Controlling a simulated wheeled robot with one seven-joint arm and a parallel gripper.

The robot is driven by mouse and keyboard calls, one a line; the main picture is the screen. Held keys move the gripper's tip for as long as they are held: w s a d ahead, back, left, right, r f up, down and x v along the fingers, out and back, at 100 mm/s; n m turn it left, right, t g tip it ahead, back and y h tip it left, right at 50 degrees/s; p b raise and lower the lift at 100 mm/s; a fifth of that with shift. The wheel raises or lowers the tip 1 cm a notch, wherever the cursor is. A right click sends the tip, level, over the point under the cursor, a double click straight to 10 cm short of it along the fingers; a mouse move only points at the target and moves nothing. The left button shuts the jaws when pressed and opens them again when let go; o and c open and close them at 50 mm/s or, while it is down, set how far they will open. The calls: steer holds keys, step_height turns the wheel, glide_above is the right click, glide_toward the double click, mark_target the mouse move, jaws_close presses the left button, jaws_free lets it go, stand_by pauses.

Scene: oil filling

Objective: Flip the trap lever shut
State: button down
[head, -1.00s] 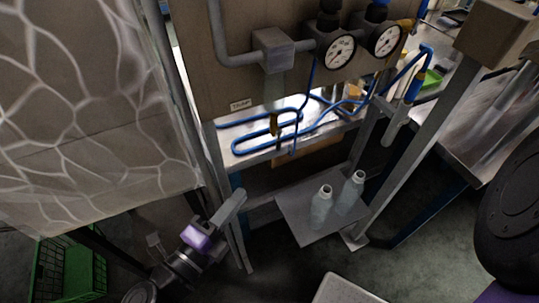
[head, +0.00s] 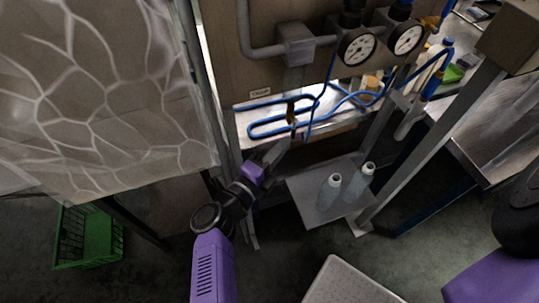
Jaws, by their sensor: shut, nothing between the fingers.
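The trap hangs below a grey block (head: 297,45) on the brown panel, beside a small label (head: 260,92) that seems to read TRAP. A pale tube (head: 293,78) runs down from the block to a small dark and brass valve (head: 291,110). The lever is too small to make out clearly, so I cannot tell its position. My gripper (head: 283,148) is shut and empty, just below the valve and slightly left of it. Its fingers point up and right towards the blue tubing. I cannot tell whether they touch anything.
Blue tubing (head: 262,133) loops around the valve. Two dial gauges (head: 357,47) sit to the right on the pipe. Two pale bottles (head: 329,191) stand on a low grey shelf (head: 308,211). A slanted grey post (head: 433,137) stands right. A green crate (head: 88,236) is lower left.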

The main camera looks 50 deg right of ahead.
steer(key=shift+d, duration=0.85)
